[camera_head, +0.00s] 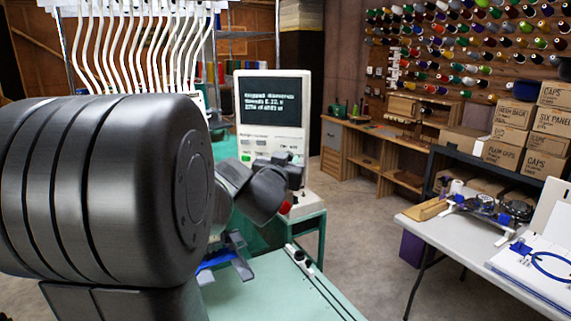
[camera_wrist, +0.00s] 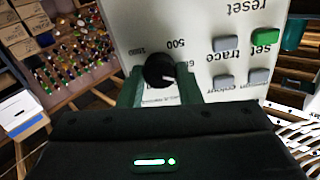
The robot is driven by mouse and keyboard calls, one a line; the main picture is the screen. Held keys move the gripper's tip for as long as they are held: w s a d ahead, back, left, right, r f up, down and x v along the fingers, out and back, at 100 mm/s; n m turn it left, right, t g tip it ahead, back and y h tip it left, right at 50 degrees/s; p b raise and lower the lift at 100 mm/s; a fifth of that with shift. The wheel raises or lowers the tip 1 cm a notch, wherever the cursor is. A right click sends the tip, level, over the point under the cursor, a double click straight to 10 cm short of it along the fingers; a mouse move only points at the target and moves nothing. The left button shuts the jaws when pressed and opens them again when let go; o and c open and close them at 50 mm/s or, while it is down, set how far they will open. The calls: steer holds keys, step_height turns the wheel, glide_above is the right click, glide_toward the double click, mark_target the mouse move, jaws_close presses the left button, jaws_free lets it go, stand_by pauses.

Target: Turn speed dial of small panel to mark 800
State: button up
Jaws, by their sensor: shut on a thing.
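The small panel (camera_wrist: 215,20) is an off-white face, upside down in the wrist view. Its black round speed dial (camera_wrist: 158,70) has a white pointer line. The printed marks "500" and "1000" show beside the dial; other marks are partly covered, and I cannot read an 800 mark. My gripper (camera_wrist: 160,82) is shut on the dial, with a dark green finger on each side of it. In the head view the panel (camera_head: 262,140) stands below a dark screen, and my wrist hides the dial there.
Green and grey buttons (camera_wrist: 264,37) sit close beside the dial. A red knob (camera_head: 286,207) shows low on the machine. A green-topped table (camera_head: 285,285) lies in front. A grey table (camera_head: 440,225) with hoops stands right, with open floor between.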

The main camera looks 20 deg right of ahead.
steer(key=shift+m+b, duration=2.5)
steer(key=shift+m, duration=6.6)
steer(key=shift+r, duration=0.15)
steer(key=o, duration=1)
